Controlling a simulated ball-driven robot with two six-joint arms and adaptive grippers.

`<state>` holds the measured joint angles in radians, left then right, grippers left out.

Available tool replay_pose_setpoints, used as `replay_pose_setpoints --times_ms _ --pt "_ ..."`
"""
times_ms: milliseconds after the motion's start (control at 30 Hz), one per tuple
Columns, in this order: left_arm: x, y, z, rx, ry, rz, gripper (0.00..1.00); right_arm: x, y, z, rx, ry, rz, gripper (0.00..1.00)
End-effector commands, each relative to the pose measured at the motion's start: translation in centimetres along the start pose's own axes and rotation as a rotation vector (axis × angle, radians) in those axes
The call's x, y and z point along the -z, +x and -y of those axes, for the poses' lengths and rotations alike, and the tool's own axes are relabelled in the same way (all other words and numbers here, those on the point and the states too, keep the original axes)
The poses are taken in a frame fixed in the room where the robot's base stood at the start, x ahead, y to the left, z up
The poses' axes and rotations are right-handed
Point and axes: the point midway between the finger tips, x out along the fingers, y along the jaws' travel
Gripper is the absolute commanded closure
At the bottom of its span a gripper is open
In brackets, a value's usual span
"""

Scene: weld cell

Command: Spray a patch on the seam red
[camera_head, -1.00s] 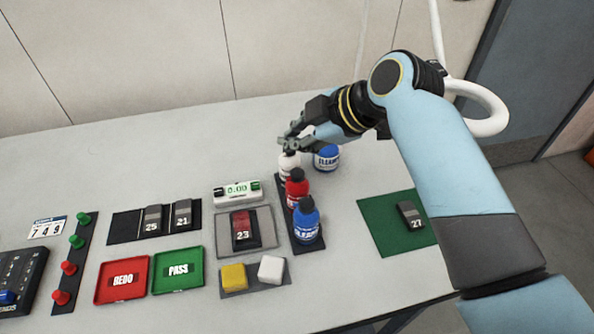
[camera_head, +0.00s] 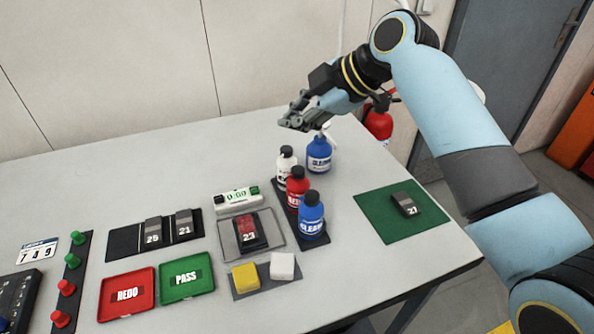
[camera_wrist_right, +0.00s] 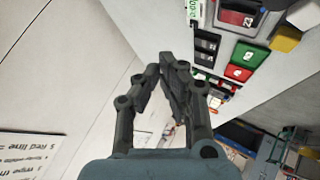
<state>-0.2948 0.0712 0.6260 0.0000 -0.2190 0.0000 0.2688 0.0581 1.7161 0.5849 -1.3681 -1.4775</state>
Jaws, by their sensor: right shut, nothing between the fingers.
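A red bottle (camera_head: 297,188) stands in the black rack between a white bottle (camera_head: 286,160) and a blue bottle (camera_head: 311,215). Block 23 (camera_head: 249,241), dark with red on its upper part, lies on a grey tray (camera_head: 276,241) left of the rack; it also shows in the right wrist view (camera_wrist_right: 237,17). Its seam is too small to make out. My right gripper (camera_head: 290,123) is shut and empty, above the table behind the bottles; its fingers show in the right wrist view (camera_wrist_right: 160,68). My left gripper is out of view.
A blue spray bottle (camera_head: 319,153) stands behind the rack, close below my right gripper. A green mat (camera_head: 375,223) with block 27 (camera_head: 405,204) is at the right. Red REDO (camera_head: 127,311) and green PASS (camera_head: 187,291) trays lie front left. The back left table is clear.

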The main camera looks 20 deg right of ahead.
Motion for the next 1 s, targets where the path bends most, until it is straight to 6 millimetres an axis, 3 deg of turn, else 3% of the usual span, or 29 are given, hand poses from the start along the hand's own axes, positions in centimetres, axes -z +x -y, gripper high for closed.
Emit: replay_pose_setpoints --times_ms 133,433,700,1000 --pt "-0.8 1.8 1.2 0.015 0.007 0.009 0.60 -1.0 1.4 1.0 0.001 0.000 0.001 1.00" --pt "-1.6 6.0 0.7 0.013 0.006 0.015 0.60 -3.2 4.4 3.3 0.002 0.001 0.001 1.00" --pt "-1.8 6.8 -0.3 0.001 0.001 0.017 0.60 -4.1 5.7 4.1 0.000 0.001 0.000 1.00" --pt "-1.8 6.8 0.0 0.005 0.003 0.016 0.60 -4.1 5.7 4.1 0.000 0.000 0.000 1.00"
